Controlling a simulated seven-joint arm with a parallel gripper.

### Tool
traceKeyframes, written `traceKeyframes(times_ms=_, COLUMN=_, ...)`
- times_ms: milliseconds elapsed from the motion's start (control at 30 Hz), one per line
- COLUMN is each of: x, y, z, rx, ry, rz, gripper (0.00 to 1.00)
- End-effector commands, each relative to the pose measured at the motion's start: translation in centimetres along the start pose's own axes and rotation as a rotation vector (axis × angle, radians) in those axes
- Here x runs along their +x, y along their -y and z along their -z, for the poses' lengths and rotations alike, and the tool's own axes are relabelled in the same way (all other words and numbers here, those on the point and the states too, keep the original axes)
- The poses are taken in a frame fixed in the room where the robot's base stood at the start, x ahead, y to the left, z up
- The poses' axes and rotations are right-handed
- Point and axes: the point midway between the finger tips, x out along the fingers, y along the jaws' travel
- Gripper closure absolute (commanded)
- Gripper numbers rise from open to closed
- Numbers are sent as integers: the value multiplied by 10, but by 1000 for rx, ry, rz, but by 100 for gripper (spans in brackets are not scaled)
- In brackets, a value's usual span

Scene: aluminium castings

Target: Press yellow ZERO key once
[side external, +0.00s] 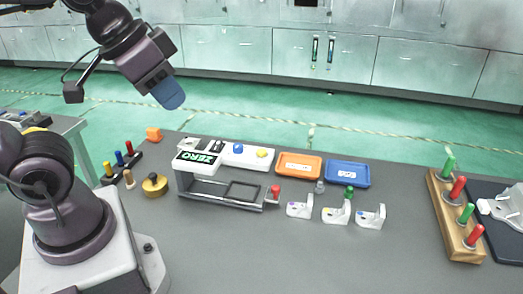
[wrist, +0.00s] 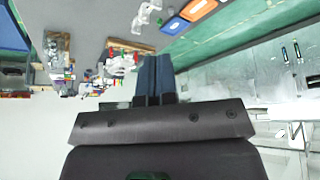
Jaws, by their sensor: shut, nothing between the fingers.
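The yellow key (side external: 262,153) is a small round button on a white panel (side external: 248,163) in the side external view. A blue key (side external: 238,148) is to its left. A display with green ZERO lettering (side external: 197,158) stands at the left of the same grey fixture. My gripper (side external: 170,98) is high above the table, up and to the left of the yellow key and well apart from it. Its blue fingers are together and empty. They also show in the wrist view (wrist: 153,78), where I cannot make out the yellow key.
An orange tray (side external: 299,176) and a blue tray (side external: 347,185) lie right of the panel. White brackets (side external: 335,216) stand in front of them. A wooden rack (side external: 442,205) with red and green pegs is at right. A brass weight (side external: 154,187) is left. The front table is clear.

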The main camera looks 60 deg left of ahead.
Motion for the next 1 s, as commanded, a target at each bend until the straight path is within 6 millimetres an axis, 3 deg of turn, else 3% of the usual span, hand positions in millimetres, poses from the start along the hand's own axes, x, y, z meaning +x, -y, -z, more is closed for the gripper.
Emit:
traceKeyframes(times_ms=167, x=2, y=3, z=0, rx=-13, ry=13, rz=7, gripper=100)
traceKeyframes(times_ms=467, x=46, y=23, z=4, rx=-105, ry=211, rz=36, gripper=100)
traceKeyframes(times_ms=767, x=117, y=60, z=41, rx=-318, ry=263, rz=67, gripper=100)
traceKeyframes(times_ms=1000, x=190, y=103, z=66, rx=-540, ry=212, rz=109, gripper=100)
